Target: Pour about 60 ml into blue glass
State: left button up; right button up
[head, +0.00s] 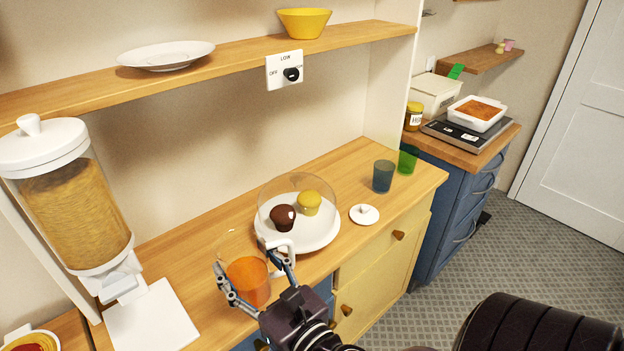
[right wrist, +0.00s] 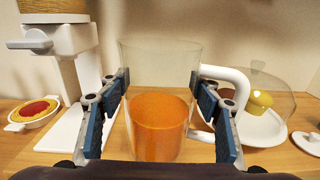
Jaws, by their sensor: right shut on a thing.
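A clear jug (head: 249,275) with orange liquid and a white handle stands upright near the counter's front edge. My right gripper (head: 251,272) is shut on it, one finger on each side. In the right wrist view the jug (right wrist: 160,110) sits between the fingers, with its handle (right wrist: 238,82) on the right. The liquid fills roughly its lower half. I cannot tell whether its base touches the counter. The blue glass (head: 383,176) stands upright toward the counter's right end, apart from the jug, and looks empty. My left gripper is not in view.
A cake stand (head: 322,236) with muffins under a clear dome is just right of the jug. A white lid (head: 364,214) lies between it and the blue glass. A green glass (head: 409,158) stands behind the blue one. A cereal dispenser (head: 75,200) stands left; a shelf (head: 235,65) hangs above.

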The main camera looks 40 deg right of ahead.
aim_at(383, 178)
jog(key=l+z, duration=0.1)
jog(key=l, duration=2.35)
jog(key=k, duration=0.05)
